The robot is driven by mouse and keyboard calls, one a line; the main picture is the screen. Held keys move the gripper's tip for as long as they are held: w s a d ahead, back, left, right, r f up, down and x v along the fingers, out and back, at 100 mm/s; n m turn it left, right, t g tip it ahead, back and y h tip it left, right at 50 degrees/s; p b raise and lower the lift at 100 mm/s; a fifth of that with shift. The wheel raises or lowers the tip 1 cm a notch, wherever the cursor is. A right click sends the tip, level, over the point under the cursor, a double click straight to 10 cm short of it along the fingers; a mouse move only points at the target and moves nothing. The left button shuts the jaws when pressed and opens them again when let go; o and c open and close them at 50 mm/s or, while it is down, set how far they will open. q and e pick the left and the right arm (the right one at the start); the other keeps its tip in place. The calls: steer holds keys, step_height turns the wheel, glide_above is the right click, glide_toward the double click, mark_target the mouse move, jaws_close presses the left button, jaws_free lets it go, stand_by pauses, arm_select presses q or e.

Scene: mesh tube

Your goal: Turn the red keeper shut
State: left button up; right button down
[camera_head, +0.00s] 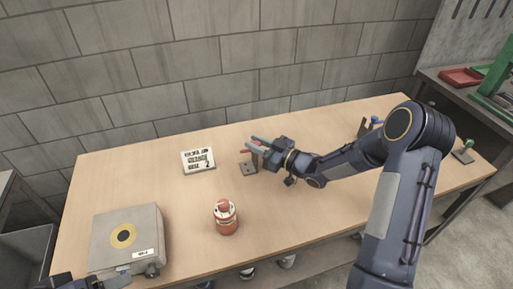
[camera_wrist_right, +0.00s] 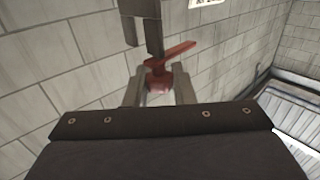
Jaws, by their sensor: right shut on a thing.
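The red keeper (camera_wrist_right: 182,51) shows in the right wrist view as a small red bar slanting up to the right, with a red part lower down between the fingers. It sits beside a grey upright bracket (camera_wrist_right: 143,22). My right gripper (camera_wrist_right: 159,74) is shut on the keeper, one finger on each side. In the head view, my right gripper (camera_head: 257,147) is at the small stand with the dark foot plate (camera_head: 249,168), and it mostly hides the keeper. Part of my left gripper (camera_head: 115,281) shows at the bottom left edge; its jaws are not clear.
A grey box (camera_head: 128,239) with a yellow ring is at the left. A block wall is behind.

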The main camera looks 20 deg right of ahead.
steer(key=m+t+h+b, duration=0.1)
steer(key=m+h+b, duration=0.1)
steer(key=b, duration=0.1)
steer(key=m+t+h+b, duration=0.1)
steer(key=m+h+b, duration=0.1)
steer(key=h+b, duration=0.1)
steer(key=m+t+h+b, duration=0.2)
steer(key=h+b, duration=0.1)
steer(key=b, duration=0.2)
steer(key=shift+s+a+f, duration=0.1)
steer(key=shift+a+f, duration=0.15)
steer(key=shift+f, duration=0.1)
steer(key=shift+r+m+h+b, duration=0.1)
steer(key=shift+m+h+b, duration=0.4)
steer(key=shift+h, duration=0.4)
steer(key=m+h, duration=0.1)
steer(key=h, duration=0.1)
steer(key=shift+r+h+b, duration=0.15)
steer(key=shift+h+b, duration=0.15)
steer(key=shift+h, duration=0.1)
steer(key=shift+d+r+m+g+h, duration=0.1)
steer(key=shift+m+g+h, duration=0.1)
steer(key=shift+m+h, duration=0.95)
steer(key=shift+d+r+m+g+h, duration=0.1)
steer(key=shift+m+g+h, duration=0.1)
steer(key=shift+m+h, duration=0.95)
steer(key=shift+h+p, duration=0.3)
steer(key=shift+h, duration=0.1)
